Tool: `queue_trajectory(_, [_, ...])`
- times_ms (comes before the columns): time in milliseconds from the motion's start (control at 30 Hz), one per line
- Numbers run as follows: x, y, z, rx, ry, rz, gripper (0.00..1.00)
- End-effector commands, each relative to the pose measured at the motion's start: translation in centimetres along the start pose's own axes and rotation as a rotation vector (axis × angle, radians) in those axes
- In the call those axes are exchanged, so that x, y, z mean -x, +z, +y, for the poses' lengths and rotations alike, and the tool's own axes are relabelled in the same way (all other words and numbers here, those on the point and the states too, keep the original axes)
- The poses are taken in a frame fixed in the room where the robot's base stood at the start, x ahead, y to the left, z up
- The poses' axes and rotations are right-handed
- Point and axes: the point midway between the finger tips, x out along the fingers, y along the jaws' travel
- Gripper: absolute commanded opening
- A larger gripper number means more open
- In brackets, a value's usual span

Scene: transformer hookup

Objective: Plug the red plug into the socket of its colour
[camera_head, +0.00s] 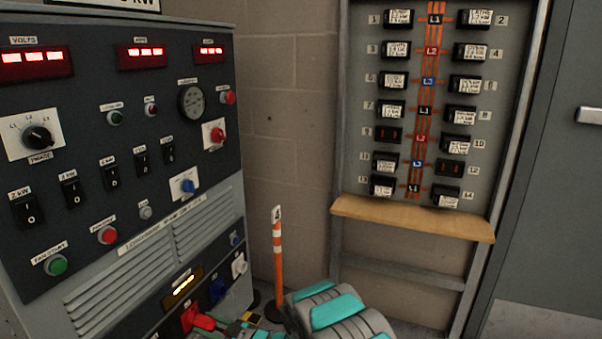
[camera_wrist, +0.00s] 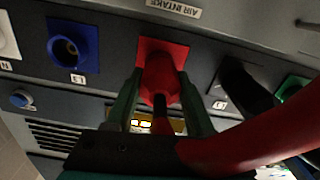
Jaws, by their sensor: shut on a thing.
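The red plug (camera_wrist: 160,80) sits between the two green fingers of my gripper (camera_wrist: 160,92), which is shut on it. The plug's front end is at the red socket (camera_wrist: 175,47) and lined up with it in the wrist view. The plug hides the socket's opening, so I cannot tell how deep it sits. A thick red cable (camera_wrist: 245,145) crosses the lower right of the wrist view. In the head view the red plug (camera_head: 204,322) shows low on the cabinet, at the red socket (camera_head: 187,317), with my gripper (camera_head: 232,327) just right of it.
Beside the red socket are an empty blue socket (camera_wrist: 72,47), a white socket (camera_wrist: 6,42), a black plug or cable (camera_wrist: 245,88) at its own position and a green socket (camera_wrist: 292,88). An orange-white post (camera_head: 278,250) stands by the cabinet. A wooden shelf (camera_head: 410,218) juts below the breaker board.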

Motion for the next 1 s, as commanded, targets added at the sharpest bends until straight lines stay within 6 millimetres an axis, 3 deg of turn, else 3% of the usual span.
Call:
queue_trajectory(100, [-0.05, -0.04, -0.03, -0.152, -0.001, 0.002, 0.0])
queue_trajectory(467, [-0.08, -0.07, -0.02, -0.206, -0.001, 0.003, 0.0])
queue_trajectory(500, [-0.08, -0.07, -0.02, -0.206, -0.001, 0.003, 0.58])
queue_trajectory(767, [-0.06, -0.05, 0.0, -0.205, -0.001, 0.002, 0.87])
queue_trajectory(1000, [-0.04, -0.01, 0.0, -0.205, 0.0, 0.002, 0.89])
